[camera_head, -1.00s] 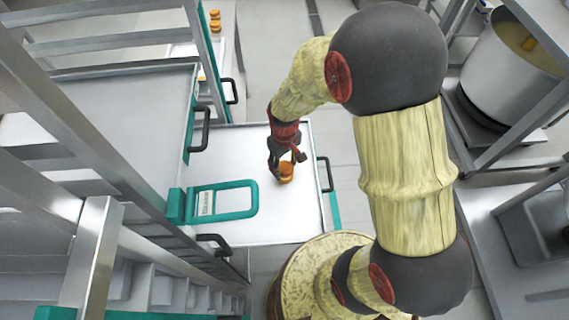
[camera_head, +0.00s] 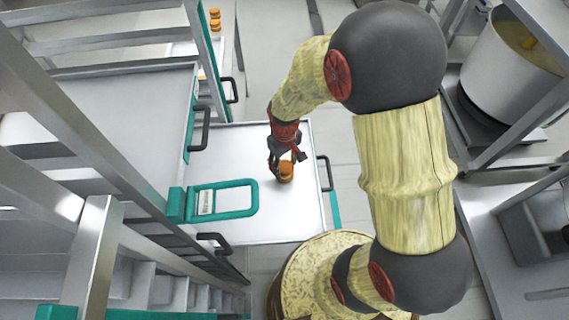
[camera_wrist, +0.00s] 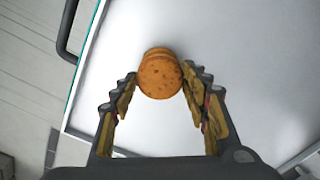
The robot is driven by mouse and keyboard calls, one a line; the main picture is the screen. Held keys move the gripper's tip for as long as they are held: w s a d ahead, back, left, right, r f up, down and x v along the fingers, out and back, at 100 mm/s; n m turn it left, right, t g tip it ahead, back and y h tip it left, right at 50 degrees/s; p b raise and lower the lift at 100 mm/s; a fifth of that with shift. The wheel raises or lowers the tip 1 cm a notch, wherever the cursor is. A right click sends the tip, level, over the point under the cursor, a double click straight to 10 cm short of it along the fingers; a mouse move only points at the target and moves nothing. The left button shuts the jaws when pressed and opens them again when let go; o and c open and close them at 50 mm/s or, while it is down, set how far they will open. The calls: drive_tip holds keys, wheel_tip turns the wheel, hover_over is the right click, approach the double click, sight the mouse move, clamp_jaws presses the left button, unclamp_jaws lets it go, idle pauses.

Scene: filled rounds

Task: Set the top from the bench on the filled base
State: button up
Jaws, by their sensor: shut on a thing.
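The top, a round orange-brown biscuit (camera_wrist: 160,78), sits between my fingertips in the wrist view. My gripper (camera_wrist: 160,80) is shut on it, one finger on each side. The edge of another round, seemingly the filled base (camera_wrist: 158,50), shows just behind it. The two line up closely, but I cannot tell whether they touch; the filling is hidden. In the head view, my gripper (camera_head: 284,165) points down at the small orange stack (camera_head: 286,174) on the white worktop (camera_head: 270,215).
More orange rounds (camera_head: 214,20) stand on a farther surface at the upper left. A teal-framed handle piece (camera_head: 225,200) lies left of the stack. Metal rails and shelves crowd the left; a large pot (camera_head: 510,65) stands at the right.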

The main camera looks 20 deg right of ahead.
drive_tip(key=shift+f+b, duration=0.5)
drive_tip(key=shift+f, duration=0.25)
idle(0.7)
drive_tip(key=o, duration=0.8)
drive_tip(key=shift+o, duration=0.9)
drive_tip(key=o, duration=0.3)
drive_tip(key=shift+o, duration=0.2)
drive_tip(key=shift+r+p, duration=2.6)
drive_tip(key=shift+r, duration=0.9)
